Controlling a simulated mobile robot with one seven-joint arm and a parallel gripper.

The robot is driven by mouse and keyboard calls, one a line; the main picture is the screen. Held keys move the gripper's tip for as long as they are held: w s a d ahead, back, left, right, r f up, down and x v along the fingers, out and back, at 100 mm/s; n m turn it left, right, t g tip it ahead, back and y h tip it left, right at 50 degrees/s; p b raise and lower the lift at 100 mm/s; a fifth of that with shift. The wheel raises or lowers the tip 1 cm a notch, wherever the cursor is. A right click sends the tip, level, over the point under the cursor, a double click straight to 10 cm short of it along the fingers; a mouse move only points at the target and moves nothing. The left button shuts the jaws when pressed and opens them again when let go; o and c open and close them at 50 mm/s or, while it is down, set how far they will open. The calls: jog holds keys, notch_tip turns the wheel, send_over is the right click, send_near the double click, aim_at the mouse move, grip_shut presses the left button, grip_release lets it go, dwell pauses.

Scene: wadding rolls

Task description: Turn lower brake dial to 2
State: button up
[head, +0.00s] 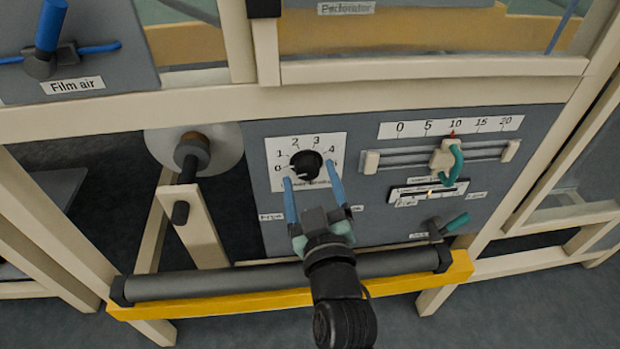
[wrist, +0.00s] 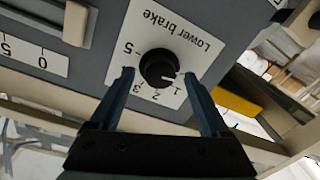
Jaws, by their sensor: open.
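The lower brake dial (head: 305,165) is a round black knob on a white plate numbered 0 to 5, set in a grey panel. In the wrist view the dial (wrist: 158,68) sits under the label "Lower brake", upside down there. Its white mark points to the low end of the scale, around 0 to 1; I cannot tell exactly where. My gripper (head: 311,174) is open in front of the plate. In the wrist view its blue fingers (wrist: 158,75) appear on either side of the knob, with gaps. The fingers partly hide the scale.
Right of the dial is a slider scale with a green handle (head: 453,164), a small gauge (head: 428,192) and a green-handled lever (head: 450,225). A roller (head: 280,277) and yellow bar (head: 230,304) run below. A wadding shaft (head: 190,155) sits at left.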

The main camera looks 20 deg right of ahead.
jog(key=shift+w+d, duration=0.1)
jog(key=shift+w, duration=0.25)
jog(key=shift+c, duration=0.2)
grip_shut()
